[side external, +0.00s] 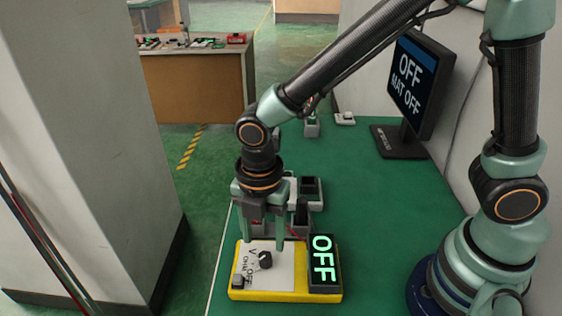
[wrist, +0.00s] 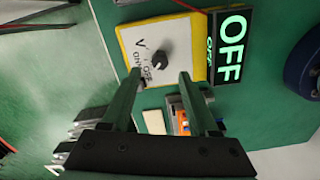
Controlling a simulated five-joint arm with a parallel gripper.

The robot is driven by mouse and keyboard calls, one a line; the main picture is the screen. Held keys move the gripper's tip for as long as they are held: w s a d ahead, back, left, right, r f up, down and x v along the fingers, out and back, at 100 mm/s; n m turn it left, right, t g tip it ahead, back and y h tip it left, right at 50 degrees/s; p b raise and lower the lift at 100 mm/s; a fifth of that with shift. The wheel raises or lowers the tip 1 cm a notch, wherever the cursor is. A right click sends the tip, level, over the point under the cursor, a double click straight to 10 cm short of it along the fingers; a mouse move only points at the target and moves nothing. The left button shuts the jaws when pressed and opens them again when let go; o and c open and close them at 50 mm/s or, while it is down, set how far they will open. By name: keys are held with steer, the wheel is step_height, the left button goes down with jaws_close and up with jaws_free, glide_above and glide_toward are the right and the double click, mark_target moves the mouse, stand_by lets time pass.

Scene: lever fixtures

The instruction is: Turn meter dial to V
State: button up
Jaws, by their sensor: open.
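The meter (side external: 236,262) is a yellow-edged box with a white face, flat on the green bench; it also shows in the wrist view (wrist: 128,52). Its dark dial (side external: 265,260) stands on the face, with printed marks including a V beside it; the dial also shows in the wrist view (wrist: 161,59). The meter's display (side external: 323,262) reads OFF in green. My gripper (side external: 263,242) points down, open and empty, above the meter near the dial. In the wrist view, the fingertips (wrist: 160,78) are apart, just below the dial in the picture. I cannot tell whether they touch anything.
A monitor (side external: 418,85) at the back right reads OFF and MAT OFF. A small dark knob (side external: 238,281) sits at the meter's front left corner. Grey fixtures (side external: 311,188) stand behind the meter. The bench (side external: 385,215) to the right is clear.

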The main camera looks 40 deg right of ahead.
mark_target(265, 256)
steer(key=shift+f, duration=2.75)
steer(key=shift+c, duration=0.3)
jaws_close()
